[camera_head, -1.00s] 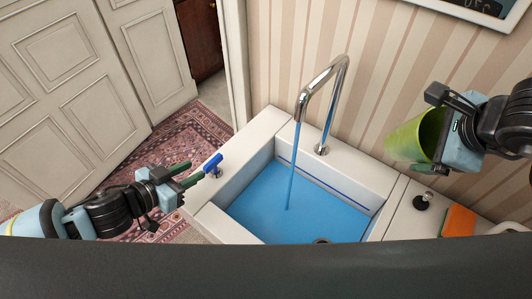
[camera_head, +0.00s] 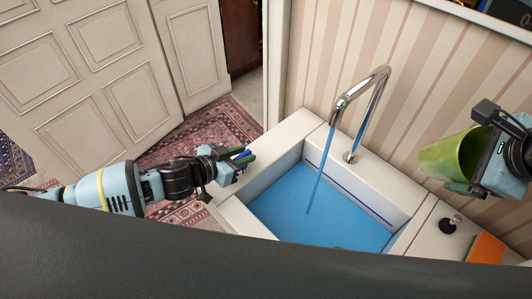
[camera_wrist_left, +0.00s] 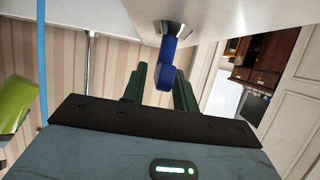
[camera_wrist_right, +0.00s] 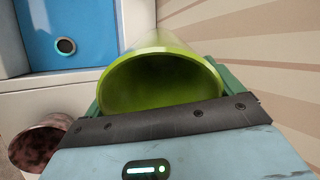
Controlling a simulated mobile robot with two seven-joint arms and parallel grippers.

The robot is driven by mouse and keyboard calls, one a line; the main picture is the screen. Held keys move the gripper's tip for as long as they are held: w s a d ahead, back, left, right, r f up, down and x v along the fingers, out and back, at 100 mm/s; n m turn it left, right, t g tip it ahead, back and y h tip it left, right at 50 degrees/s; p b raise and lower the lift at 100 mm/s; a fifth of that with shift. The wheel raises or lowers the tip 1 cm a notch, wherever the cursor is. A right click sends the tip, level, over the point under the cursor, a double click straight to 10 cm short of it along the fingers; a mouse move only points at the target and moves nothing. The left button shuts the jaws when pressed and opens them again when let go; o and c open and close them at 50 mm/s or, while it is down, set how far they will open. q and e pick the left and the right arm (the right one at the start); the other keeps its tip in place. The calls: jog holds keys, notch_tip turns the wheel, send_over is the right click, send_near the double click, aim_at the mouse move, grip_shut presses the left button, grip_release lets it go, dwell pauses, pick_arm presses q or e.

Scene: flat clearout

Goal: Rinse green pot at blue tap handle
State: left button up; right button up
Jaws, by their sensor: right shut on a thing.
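The green pot (camera_head: 448,158) is held on its side above the counter, to the right of the sink (camera_head: 318,205). My right gripper (camera_head: 470,160) is shut on the pot's wall; the right wrist view shows its open mouth (camera_wrist_right: 160,85). The blue tap handle (camera_wrist_left: 166,62) stands at the sink's left rim. My left gripper (camera_head: 238,158) is open, with its green fingers on either side of the handle; in the head view only a bit of blue shows between them. Water (camera_head: 320,170) runs from the chrome spout (camera_head: 362,88) into the sink.
An orange sponge (camera_head: 487,249) and a small dark-topped knob (camera_head: 450,225) are on the right counter. A round rusty-brown object (camera_wrist_right: 38,145) shows in the right wrist view. The striped wall is behind the spout. The air above the basin is clear except for the water.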

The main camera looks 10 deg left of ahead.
pick_arm(q)
grip_shut()
